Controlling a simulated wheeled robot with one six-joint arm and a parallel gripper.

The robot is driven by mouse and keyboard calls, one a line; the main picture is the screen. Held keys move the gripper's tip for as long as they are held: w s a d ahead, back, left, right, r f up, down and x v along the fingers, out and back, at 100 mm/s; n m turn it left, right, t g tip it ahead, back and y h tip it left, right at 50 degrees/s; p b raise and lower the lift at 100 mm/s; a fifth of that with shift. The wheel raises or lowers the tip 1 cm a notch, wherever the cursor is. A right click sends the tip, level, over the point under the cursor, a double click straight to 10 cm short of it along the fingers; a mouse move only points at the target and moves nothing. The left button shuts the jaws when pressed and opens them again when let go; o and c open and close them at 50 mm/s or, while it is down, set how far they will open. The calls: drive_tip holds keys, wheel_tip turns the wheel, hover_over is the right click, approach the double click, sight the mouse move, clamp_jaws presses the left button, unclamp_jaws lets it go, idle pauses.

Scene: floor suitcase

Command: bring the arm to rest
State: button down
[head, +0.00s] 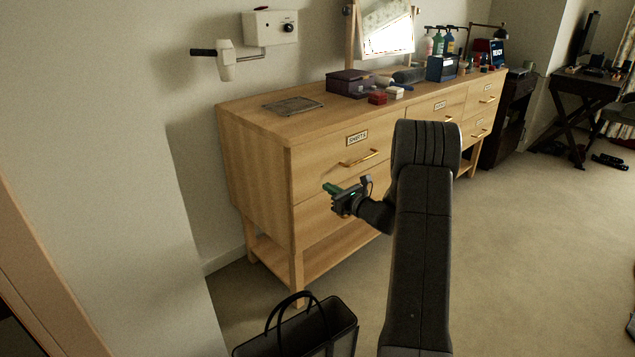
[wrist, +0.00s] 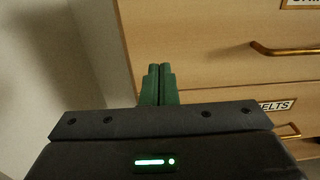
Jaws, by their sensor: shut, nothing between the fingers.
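My gripper (head: 328,187) shows in the head view in front of the wooden dresser (head: 255,165), at the height of its drawers. Its green fingers point to the left. In the wrist view my gripper (wrist: 160,72) has its two green fingers together with nothing between them. The arm rises from the bottom of the head view, bends at the top and comes down to the gripper. The gripper appears apart from the dresser front, though the exact gap is hard to tell.
A black open-topped bag (head: 345,325) stands on the floor below the gripper. A brass drawer handle (wrist: 285,49) juts from the dresser front. A purple box (head: 350,84) and other items crowd the dresser top. Carpet (head: 540,250) to the right is clear.

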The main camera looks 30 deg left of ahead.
sight(306, 174)
drive_tip(key=v, duration=0.5)
drive_tip(key=shift+a, duration=0.15)
drive_tip(key=x, duration=1.3)
drive_tip(key=shift+w+a, duration=0.15)
